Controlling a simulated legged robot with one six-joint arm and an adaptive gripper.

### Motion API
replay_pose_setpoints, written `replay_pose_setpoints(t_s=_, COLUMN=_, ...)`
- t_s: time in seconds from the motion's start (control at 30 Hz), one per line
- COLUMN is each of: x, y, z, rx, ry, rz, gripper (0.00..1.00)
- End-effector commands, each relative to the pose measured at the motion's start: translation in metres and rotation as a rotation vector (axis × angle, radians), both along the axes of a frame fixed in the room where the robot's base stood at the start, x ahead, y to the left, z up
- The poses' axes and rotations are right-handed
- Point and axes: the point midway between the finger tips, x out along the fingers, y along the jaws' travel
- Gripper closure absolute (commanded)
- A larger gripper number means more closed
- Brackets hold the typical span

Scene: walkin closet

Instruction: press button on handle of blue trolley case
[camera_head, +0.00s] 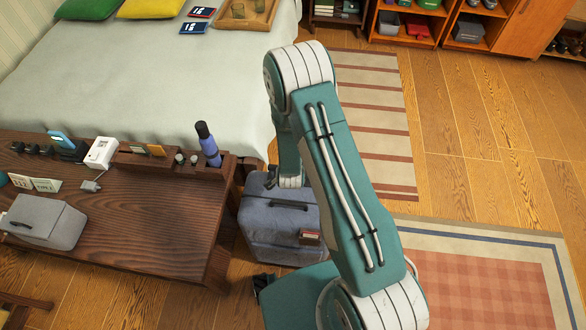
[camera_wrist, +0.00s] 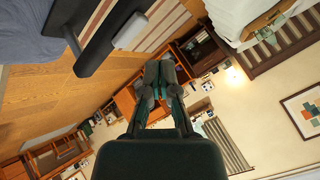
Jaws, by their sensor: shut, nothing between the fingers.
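The blue-grey trolley case (camera_head: 270,222) stands on the floor between the dark wooden table and my arm. A dark carry handle (camera_head: 288,205) lies along its top. In the wrist view a blue-grey surface, apparently the case (camera_wrist: 28,38), fills the upper left corner. A black T-shaped bar, apparently the trolley handle (camera_wrist: 92,45), crosses beside it and carries a light grey block, possibly the button (camera_wrist: 130,30). My gripper (camera_wrist: 161,75) is shut and empty, its fingers apart from the bar in the picture. In the head view my gripper is mostly hidden behind my arm, near the case.
The dark table (camera_head: 150,215) with a grey box (camera_head: 45,222) and a blue bottle (camera_head: 208,145) stands left of the case. The bed (camera_head: 130,75) is behind. Striped (camera_head: 375,125) and checked (camera_head: 480,290) rugs lie right, with open floor between.

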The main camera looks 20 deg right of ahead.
Motion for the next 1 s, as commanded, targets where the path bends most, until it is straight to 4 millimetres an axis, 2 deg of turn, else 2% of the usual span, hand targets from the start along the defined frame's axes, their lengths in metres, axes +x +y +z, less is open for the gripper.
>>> replay_pose_setpoints(t_s=0.1, x=0.001, y=0.0, z=0.012, rx=0.0, ry=-0.003, rz=-0.001, gripper=1.0)
replay_pose_setpoints(t_s=0.27, x=0.0, y=0.0, z=0.02, rx=0.001, ry=0.0, rz=-0.001, gripper=1.0)
replay_pose_setpoints(t_s=1.0, x=0.0, y=0.0, z=0.02, rx=0.0, ry=0.0, rz=0.0, gripper=1.0)
